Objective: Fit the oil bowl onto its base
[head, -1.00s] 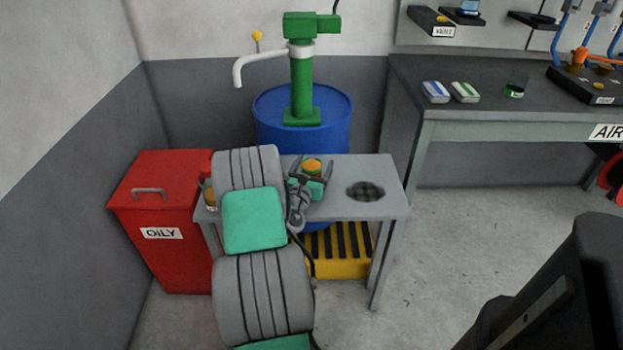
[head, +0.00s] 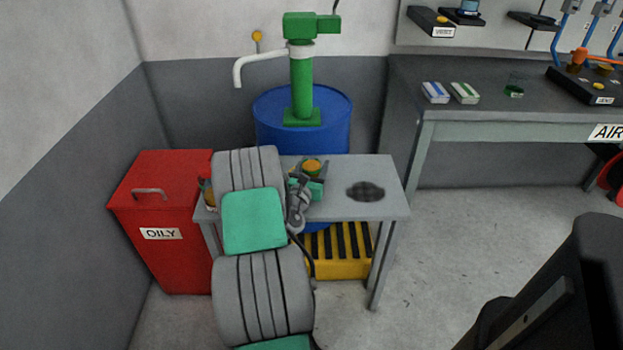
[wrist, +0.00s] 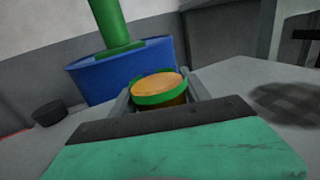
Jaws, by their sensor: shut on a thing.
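A round amber-filled bowl with a green rim, which looks like the oil bowl (head: 312,165), stands on the grey side table. It also shows in the wrist view (wrist: 158,88), upright between the fingers. My gripper (head: 311,169) is shut on it, one finger on each side; it shows in the wrist view (wrist: 160,98) too. The bowl's lower part is hidden by my gripper. I cannot tell for sure which thing is its base. A small clear and green piece (head: 514,88) stands on the workbench at right.
The grey table (head: 345,210) has a dark round patch (head: 366,191) at right. A blue drum (head: 335,120) with a green pump (head: 301,85) stands behind, a red OILY bin (head: 165,262) at left. The workbench (head: 450,118) holds packets and a black unit (head: 585,88).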

